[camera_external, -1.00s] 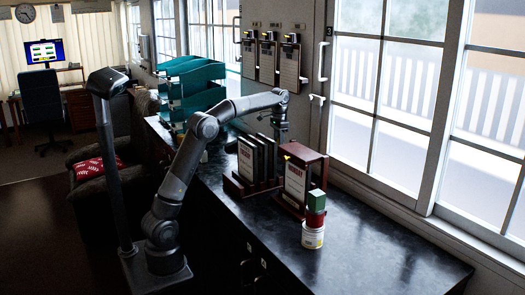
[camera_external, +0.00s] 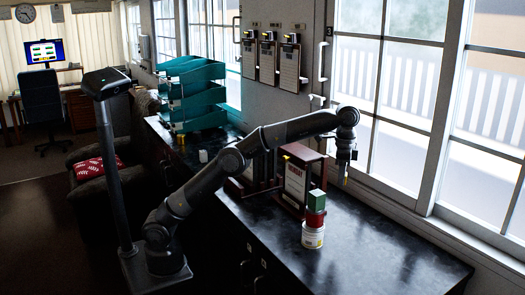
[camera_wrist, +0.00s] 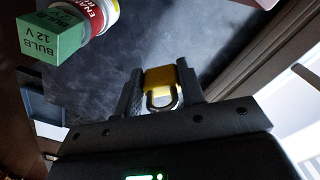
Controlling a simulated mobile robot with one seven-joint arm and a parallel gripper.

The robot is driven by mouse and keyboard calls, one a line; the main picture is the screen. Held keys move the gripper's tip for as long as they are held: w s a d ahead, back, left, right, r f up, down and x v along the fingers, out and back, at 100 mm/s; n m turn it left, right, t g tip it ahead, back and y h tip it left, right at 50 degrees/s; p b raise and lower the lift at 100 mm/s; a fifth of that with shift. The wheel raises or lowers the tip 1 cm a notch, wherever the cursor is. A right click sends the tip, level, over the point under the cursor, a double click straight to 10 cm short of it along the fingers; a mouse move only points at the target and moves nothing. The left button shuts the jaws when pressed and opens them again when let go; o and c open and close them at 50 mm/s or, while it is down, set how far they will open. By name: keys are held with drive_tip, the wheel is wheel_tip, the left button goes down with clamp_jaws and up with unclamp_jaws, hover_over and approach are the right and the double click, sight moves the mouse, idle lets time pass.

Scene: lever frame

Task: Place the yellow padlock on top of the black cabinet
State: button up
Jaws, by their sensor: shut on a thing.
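The yellow padlock (camera_wrist: 161,80) with its metal shackle is between the two fingers of my gripper (camera_wrist: 160,72) in the wrist view. My gripper is shut on it. In the external view my gripper (camera_external: 345,172) hangs to the right of the dark red frame, near the window side, with a small yellow bit at its tip. The black cabinet (camera_external: 385,250) is long, with a dark shiny top. The padlock appears held above that top; the exact height is hard to tell.
A dark red frame (camera_external: 310,155) with a sign, partly hidden black binders and teal trays (camera_external: 195,95) stand on the cabinet. Its right front part is clear.

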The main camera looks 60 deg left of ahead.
drive_tip(key=s+d+f+m, duration=0.4)
drive_tip(key=s+d, duration=0.6)
drive_tip(key=s, duration=0.3)
drive_tip(key=s+d+f+m, duration=0.3)
drive_tip(key=s+d+m, duration=0.2)
drive_tip(key=s+d, duration=0.65)
hover_over(345, 273)
wheel_tip(345, 273, down, 7)
drive_tip(key=shift+s+r, duration=0.1)
drive_tip(key=shift+f, duration=1.95)
drive_tip(key=shift+f, duration=0.1)
drive_tip(key=o, duration=1.1)
drive_tip(key=shift+f, duration=0.1)
drive_tip(key=shift+c, duration=0.2)
